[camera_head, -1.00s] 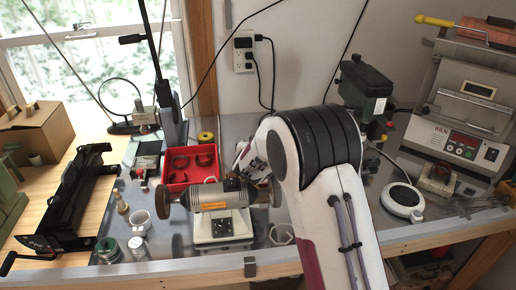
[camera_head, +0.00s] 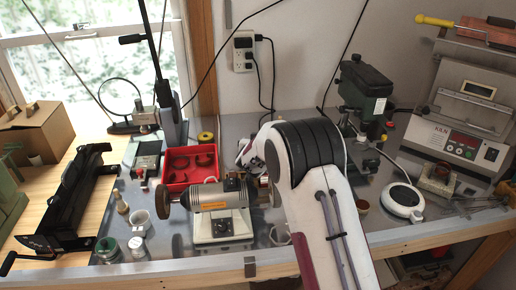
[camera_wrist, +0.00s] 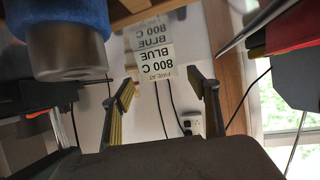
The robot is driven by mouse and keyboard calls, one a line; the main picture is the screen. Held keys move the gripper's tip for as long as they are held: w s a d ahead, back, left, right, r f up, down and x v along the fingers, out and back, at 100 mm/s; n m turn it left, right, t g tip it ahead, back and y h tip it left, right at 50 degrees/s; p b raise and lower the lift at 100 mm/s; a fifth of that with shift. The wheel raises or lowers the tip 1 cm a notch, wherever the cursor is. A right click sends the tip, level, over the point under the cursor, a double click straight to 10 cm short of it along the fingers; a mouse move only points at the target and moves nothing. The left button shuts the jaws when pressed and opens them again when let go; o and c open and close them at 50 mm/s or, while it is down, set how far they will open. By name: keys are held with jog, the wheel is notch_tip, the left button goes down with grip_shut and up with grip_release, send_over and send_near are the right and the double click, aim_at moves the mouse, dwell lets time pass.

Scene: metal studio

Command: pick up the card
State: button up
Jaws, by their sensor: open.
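The card (camera_wrist: 157,62) is a pale label printed "FIRE AT 800 C BLUE", upside down in the wrist view. A mirrored copy of its lettering shows just above it. My gripper (camera_wrist: 162,80) is open, one fingertip on each side of the card in the picture. I see no contact, and I cannot tell how far beyond the fingertips the card is. In the head view my arm hides the gripper, and I cannot make out the card there.
In the wrist view, a blue-and-metal cylinder (camera_wrist: 70,45) is at upper left and a red object (camera_wrist: 285,30) at upper right. In the head view, a red tray (camera_head: 176,177) and a bench grinder (camera_head: 222,205) stand left of my arm, and a scale-like disc (camera_head: 402,199) to its right.

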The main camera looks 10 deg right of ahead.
dwell(0.4)
jog(key=c, duration=0.8)
jog(key=shift+o, duration=0.2)
jog(key=shift+r, duration=0.1)
notch_tip(320, 180, up, 10)
dwell(0.4)
dwell(0.5)
